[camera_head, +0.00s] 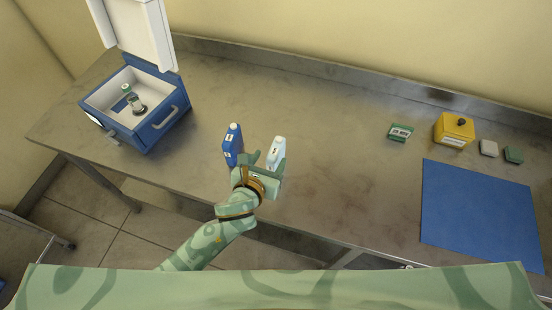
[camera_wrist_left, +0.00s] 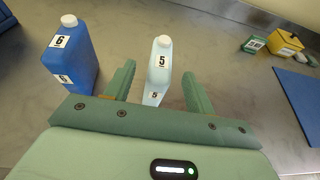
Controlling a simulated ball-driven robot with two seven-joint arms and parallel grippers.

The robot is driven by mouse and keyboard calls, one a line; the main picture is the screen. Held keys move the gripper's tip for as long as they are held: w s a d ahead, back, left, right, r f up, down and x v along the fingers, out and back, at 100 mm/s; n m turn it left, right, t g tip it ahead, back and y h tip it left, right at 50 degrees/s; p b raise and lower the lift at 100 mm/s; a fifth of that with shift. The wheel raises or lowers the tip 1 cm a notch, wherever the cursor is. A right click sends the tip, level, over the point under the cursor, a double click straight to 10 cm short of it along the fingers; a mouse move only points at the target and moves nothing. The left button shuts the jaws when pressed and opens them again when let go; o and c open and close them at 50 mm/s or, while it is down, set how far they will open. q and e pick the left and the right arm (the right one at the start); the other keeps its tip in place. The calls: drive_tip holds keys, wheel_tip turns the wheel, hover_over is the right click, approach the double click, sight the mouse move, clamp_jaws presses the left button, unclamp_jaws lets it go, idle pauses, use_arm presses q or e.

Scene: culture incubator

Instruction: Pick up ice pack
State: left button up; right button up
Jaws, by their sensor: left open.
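A pale, flat bottle-shaped pack (camera_head: 276,152) with a white cap and the number 5 stands upright on the metal bench; it also shows in the left wrist view (camera_wrist_left: 158,68). A similar blue pack (camera_head: 233,146) numbered 6 stands to its left, also in the wrist view (camera_wrist_left: 70,55). I cannot tell which one the task means by ice pack. My left gripper (camera_head: 267,161) is open and low at the pale pack. In the wrist view its green fingers (camera_wrist_left: 158,74) appear on either side of that pack; contact cannot be told. My right gripper is not in view.
An open blue cooler box (camera_head: 158,132) with a white lining stands at the left, a small green-capped item inside. At the right are a green labelled box (camera_head: 400,132), a yellow container (camera_head: 454,131), small blocks and a blue mat (camera_head: 480,212). The bench middle is clear.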

sight(276, 152)
use_arm(q)
drive_tip(key=shift+x, duration=0.75)
drive_tip(key=w+f, duration=0.1)
drive_tip(key=w+d+f+b, duration=0.1)
drive_tip(key=w+f+b, duration=0.1)
drive_tip(key=shift+w+d, duration=0.25)
drive_tip(key=shift+w, duration=0.25)
drive_tip(key=shift+r, duration=0.1)
clamp_jaws()
